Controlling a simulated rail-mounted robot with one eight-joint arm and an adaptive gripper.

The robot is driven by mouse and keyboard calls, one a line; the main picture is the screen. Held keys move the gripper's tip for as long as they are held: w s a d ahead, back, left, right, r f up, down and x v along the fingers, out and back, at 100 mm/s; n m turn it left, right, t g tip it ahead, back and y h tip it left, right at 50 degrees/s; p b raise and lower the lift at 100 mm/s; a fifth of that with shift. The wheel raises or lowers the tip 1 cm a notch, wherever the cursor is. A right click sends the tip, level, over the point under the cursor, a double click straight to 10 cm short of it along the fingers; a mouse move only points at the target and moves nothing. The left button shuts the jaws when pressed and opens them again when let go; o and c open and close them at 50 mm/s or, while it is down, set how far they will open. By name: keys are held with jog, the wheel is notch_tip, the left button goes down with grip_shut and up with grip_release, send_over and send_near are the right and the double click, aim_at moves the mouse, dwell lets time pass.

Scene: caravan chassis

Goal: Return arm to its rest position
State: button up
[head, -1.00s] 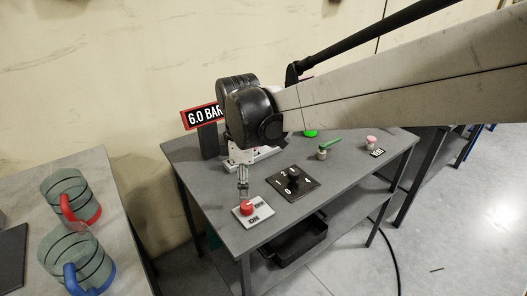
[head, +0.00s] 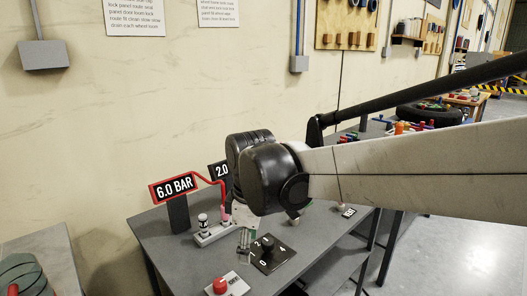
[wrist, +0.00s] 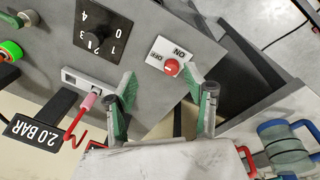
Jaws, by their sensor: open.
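My gripper (head: 244,240) hangs below the black wrist joint of my arm, over the grey bench (head: 165,240). In the wrist view its two green-padded fingers (wrist: 163,88) are apart with nothing between them. The red button (head: 220,286) on its white ON/OFF plate also shows in the wrist view (wrist: 171,67), just beyond the fingertips. The black dial (head: 267,246) with numbers is close to the gripper in the head view. My arm link runs out to the right and hides part of the bench.
A 6.0 BAR sign (head: 174,187) and a partly hidden 2.0 sign (head: 219,171) stand at the bench's back, near a red hose (head: 222,190) on a white fitting block (head: 214,233).

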jog(key=s+d+m+t, duration=0.2)
jog(key=s+d+m, duration=0.2)
jog(key=d, duration=0.4)
jog(key=s+d+m+t, duration=0.1)
jog(key=s+d+m, duration=0.4)
jog(key=d, duration=0.3)
jog(key=s+d+m+t+p, duration=0.1)
jog(key=s+d+m+t, duration=0.1)
jog(key=s+d+m, duration=0.2)
jog(key=shift+s+d+r+m+t+h, duration=0.15)
jog(key=shift+s+d+m+t+h, duration=0.2)
jog(key=shift+d+m, duration=1.5)
jog(key=shift+d+n, duration=0.25)
